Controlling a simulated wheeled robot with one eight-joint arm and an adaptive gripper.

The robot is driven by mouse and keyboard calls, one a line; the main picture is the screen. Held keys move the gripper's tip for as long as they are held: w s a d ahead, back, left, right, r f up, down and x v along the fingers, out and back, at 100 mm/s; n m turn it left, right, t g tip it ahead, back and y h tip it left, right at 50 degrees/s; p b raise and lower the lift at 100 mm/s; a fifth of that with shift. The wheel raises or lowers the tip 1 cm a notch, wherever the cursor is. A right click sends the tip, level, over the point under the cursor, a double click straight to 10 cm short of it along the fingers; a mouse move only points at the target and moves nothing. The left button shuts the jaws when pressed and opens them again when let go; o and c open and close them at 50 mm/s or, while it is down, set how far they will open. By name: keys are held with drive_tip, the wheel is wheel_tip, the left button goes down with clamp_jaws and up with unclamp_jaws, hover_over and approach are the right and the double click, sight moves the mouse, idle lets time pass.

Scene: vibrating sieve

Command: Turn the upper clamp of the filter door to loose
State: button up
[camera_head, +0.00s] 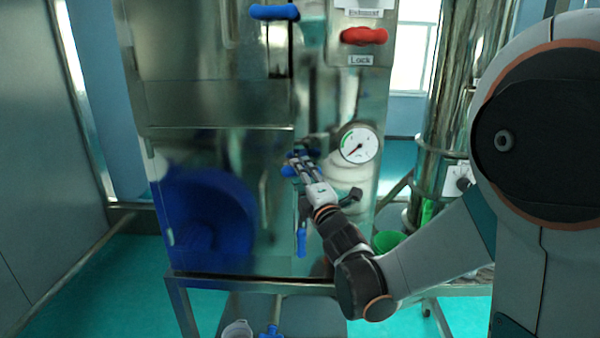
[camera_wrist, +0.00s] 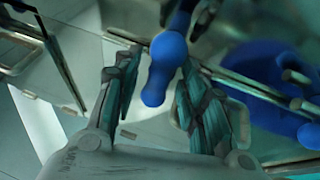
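The upper clamp's blue handle (camera_head: 288,171) sits at the right edge of the filter door (camera_head: 240,225), partly hidden behind my gripper (camera_head: 300,163) in the head view. In the wrist view the rounded blue handle (camera_wrist: 164,68) lies between my two spread fingers, with visible gaps on both sides. My gripper is open around it and does not appear to grip it. A lower blue clamp handle (camera_head: 301,242) hangs straight down below my gripper.
A round gauge (camera_head: 359,144) is right of my gripper. A red handle (camera_head: 364,36) above a "Lock" label and a blue handle (camera_head: 274,12) are higher on the machine. A metal frame edge (camera_head: 250,284) runs below the door.

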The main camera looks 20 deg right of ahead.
drive_tip(key=shift+w+r, duration=0.1)
drive_tip(key=shift+w, duration=0.4)
clamp_jaws()
